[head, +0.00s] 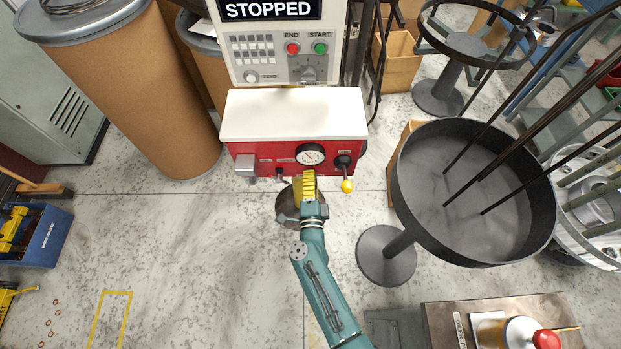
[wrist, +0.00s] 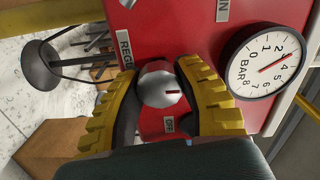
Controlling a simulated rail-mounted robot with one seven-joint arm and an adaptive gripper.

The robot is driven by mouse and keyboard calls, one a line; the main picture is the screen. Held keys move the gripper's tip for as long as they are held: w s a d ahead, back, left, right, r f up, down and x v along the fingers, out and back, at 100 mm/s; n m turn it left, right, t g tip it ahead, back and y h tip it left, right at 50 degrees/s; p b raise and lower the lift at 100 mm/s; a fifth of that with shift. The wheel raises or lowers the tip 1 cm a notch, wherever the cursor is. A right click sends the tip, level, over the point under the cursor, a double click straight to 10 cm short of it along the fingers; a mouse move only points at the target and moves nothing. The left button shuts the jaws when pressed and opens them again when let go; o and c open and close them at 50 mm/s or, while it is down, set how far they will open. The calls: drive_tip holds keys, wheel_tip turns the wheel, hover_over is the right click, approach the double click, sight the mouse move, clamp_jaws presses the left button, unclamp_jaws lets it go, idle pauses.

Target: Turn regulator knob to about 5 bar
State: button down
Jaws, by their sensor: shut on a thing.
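My gripper (head: 308,174) reaches up to the red front panel (head: 262,163) below the white-topped box. In the wrist view its two ribbed yellow fingers are closed on either side of a round silver regulator knob (wrist: 158,89) with a dark line on its face. A partly hidden label starting "REG" is beside it. The knob is hidden behind the gripper in the head view. The round white pressure gauge (head: 310,154) is just above the gripper. In the wrist view the gauge (wrist: 258,70) reads in BAR; its red needle appears to point between 2 and 4.
A lever with a yellow ball (head: 347,186) sticks out right of the gauge. A grey block (head: 245,166) is at the panel's left end. A large dark round pan (head: 470,190) on a stand is at right. Open floor (head: 200,260) lies at left.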

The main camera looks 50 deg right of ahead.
drive_tip(key=m+b, duration=0.1)
drive_tip(key=m, duration=0.4)
drive_tip(key=shift+m, duration=0.3)
drive_tip(key=shift+m+b, duration=0.6)
drive_tip(key=shift+m, duration=1.7)
drive_tip(key=c, duration=0.6)
unclamp_jaws()
drive_tip(key=v, duration=1.2)
